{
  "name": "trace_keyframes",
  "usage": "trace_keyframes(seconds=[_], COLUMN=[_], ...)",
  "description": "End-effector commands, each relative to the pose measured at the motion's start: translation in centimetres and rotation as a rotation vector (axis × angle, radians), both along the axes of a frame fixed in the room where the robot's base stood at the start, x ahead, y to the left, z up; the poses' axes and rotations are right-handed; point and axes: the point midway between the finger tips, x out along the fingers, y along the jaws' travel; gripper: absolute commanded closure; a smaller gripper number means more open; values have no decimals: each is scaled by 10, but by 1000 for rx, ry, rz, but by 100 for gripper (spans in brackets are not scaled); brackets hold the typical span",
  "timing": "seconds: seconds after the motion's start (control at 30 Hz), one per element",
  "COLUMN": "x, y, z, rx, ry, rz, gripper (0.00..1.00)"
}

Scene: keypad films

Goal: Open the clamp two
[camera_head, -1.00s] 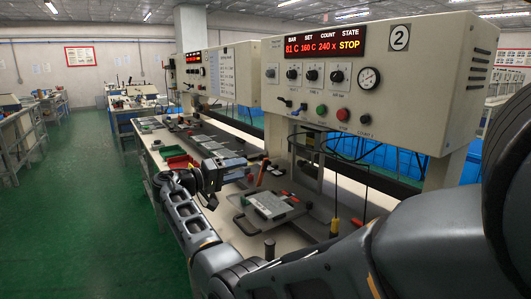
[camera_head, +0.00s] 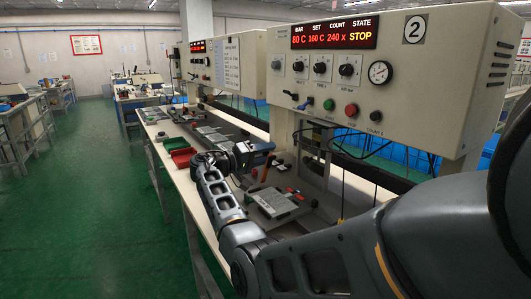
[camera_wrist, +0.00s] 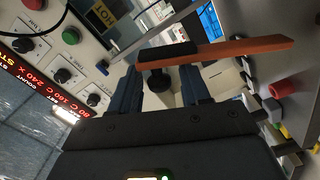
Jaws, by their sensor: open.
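The station marked 2 (camera_head: 415,60) stands at the right in the head view. A lever with an orange-red handle (camera_wrist: 235,51) and a black end crosses the wrist view just beyond my fingertips. A round black knob (camera_wrist: 155,80) shows below its black end, between my two fingers. The orange-red handle also shows small in the head view (camera_head: 267,168). My gripper (camera_wrist: 160,75) is open, its dark blue fingers apart on either side of the knob. I cannot tell whether they touch it. In the head view my gripper (camera_head: 264,149) is near the handle.
The control panel (camera_wrist: 75,60) with knobs and buttons is close at the left in the wrist view. A plate with grey parts (camera_head: 273,203) lies on the bench below. Red trays (camera_head: 180,152) stand farther along. The green aisle floor (camera_head: 110,210) is free.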

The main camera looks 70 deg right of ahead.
Motion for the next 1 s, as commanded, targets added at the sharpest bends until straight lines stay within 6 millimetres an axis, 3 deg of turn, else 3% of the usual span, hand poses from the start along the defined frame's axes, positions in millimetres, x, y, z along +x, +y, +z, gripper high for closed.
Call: trace_keyframes(seconds=[0.23,0.7,1.0], x=[-1,-1,0], y=[-1,0,0], z=[0,0,-1], rx=[0,0,1], ry=[0,0,1], rz=[0,0,0], gripper=[54,99,100])
